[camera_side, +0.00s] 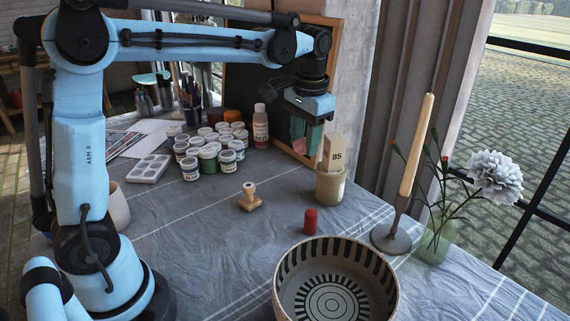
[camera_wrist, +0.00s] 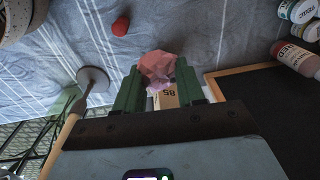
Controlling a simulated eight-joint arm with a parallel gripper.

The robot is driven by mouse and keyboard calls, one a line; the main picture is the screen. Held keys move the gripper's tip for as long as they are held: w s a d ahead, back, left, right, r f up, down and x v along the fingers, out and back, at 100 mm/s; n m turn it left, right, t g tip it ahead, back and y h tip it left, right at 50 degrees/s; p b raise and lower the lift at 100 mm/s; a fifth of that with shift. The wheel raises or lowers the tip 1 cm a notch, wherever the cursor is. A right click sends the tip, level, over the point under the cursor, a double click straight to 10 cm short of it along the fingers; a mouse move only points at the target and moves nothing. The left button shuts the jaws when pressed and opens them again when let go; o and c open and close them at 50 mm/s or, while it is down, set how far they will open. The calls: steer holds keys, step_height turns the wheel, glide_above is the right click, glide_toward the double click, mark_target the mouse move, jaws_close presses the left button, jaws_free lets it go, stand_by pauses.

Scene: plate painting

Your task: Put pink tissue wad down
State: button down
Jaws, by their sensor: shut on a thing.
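The pink tissue wad (camera_wrist: 158,66) is a crumpled pale pink lump between the green fingertips in the wrist view. My gripper (camera_side: 304,147) is shut on it; its fingertips also show in the wrist view (camera_wrist: 157,78). In the side view only a small patch of pink shows by the fingers. My gripper points down and holds the wad above the table (camera_side: 210,235), just left of and behind the beige cup (camera_side: 331,187) with the card marked 85 (camera_side: 333,152).
A dark framed board (camera_side: 255,90) stands close behind my gripper. Several paint jars (camera_side: 208,158) and a bottle (camera_side: 260,127) are left. A wooden stamp (camera_side: 249,197), red cylinder (camera_side: 310,221), patterned bowl (camera_side: 390,275), candle holder (camera_side: 391,238) and flower vase (camera_side: 436,240) stand in front and right.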

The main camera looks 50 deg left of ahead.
mark_target(302, 151)
step_height(302, 151, down, 6)
steer(key=w+a, duration=0.2)
steer(key=a, duration=0.1)
steer(key=s+d+r, duration=0.6)
steer(key=s+r, duration=0.1)
steer(key=s, duration=0.3)
steer(key=w+a+f+y, duration=0.1)
steer(key=w, duration=0.2)
steer(key=w+a+f+y, duration=0.1)
steer(key=w+a+f, duration=0.2)
steer(key=w+f, duration=0.1)
steer(key=w, duration=0.1)
steer(key=shift+w+a+y, duration=0.3)
steer(key=shift+y, duration=0.1)
steer(key=w+a+f, duration=0.1)
steer(key=a+f, duration=0.1)
steer(key=a, duration=0.2)
steer(key=w+a+f, duration=0.1)
steer(key=a+f, duration=0.2)
steer(key=a, duration=0.1)
steer(key=w+a+f, duration=0.1)
steer(key=a+f, duration=0.1)
steer(key=a, duration=0.2)
steer(key=shift+f, duration=2.35)
steer(key=shift+f, duration=0.6)
